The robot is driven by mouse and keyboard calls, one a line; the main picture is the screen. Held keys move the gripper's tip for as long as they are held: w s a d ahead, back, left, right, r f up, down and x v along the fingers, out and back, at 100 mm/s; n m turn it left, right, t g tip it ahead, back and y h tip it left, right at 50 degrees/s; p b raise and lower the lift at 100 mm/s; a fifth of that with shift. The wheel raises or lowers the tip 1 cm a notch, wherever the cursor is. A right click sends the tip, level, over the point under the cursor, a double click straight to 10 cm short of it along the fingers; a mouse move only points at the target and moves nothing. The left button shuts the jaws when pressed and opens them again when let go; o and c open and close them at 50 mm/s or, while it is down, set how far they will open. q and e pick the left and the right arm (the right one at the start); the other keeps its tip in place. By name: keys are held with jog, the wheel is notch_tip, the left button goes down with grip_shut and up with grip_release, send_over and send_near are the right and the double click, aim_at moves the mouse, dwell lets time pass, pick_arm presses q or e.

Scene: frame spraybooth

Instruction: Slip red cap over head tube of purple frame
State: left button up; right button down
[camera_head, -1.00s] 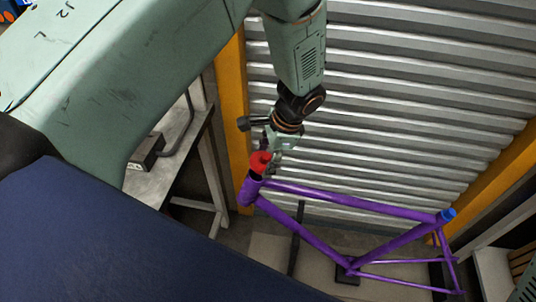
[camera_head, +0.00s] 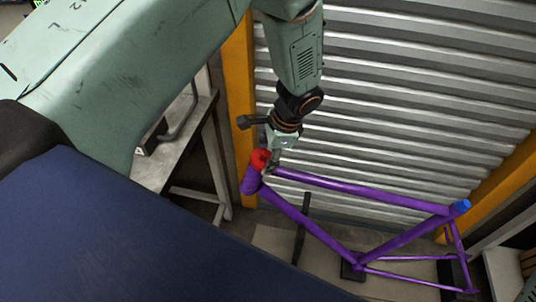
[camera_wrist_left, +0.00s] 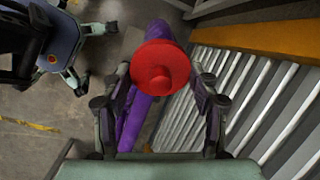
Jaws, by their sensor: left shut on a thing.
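The purple frame (camera_head: 345,187) stands with its head tube (camera_head: 251,180) at the left end of its tubes. The red cap (camera_head: 260,159) is at the top of the head tube. My left gripper (camera_head: 269,163) is shut on the red cap. In the left wrist view the red cap (camera_wrist_left: 160,69) lies between the two fingers (camera_wrist_left: 160,95), with the purple frame (camera_wrist_left: 133,118) behind and below it. The cap hides the tube's top opening, so I cannot tell how deep it sits. My right gripper is not in view.
A blue cap (camera_head: 461,206) sits on the frame's right end. A corrugated metal wall (camera_head: 420,100) stands close behind, with orange posts (camera_head: 240,95) at its sides. A grey metal table (camera_head: 180,150) is at the left. A dark stand (camera_head: 353,270) is under the frame.

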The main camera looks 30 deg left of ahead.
pick_arm(q)
jog(key=shift+s+d, duration=0.2)
jog(key=shift+d, duration=0.05)
jog(key=shift+f, duration=0.1)
jog(key=shift+a, duration=0.1)
jog(key=shift+a+f, duration=0.2)
jog(key=o, duration=1)
jog(key=shift+w+d, duration=0.1)
jog(key=shift+w, duration=0.05)
jog(key=shift+o, duration=0.2)
jog(key=shift+r, duration=0.1)
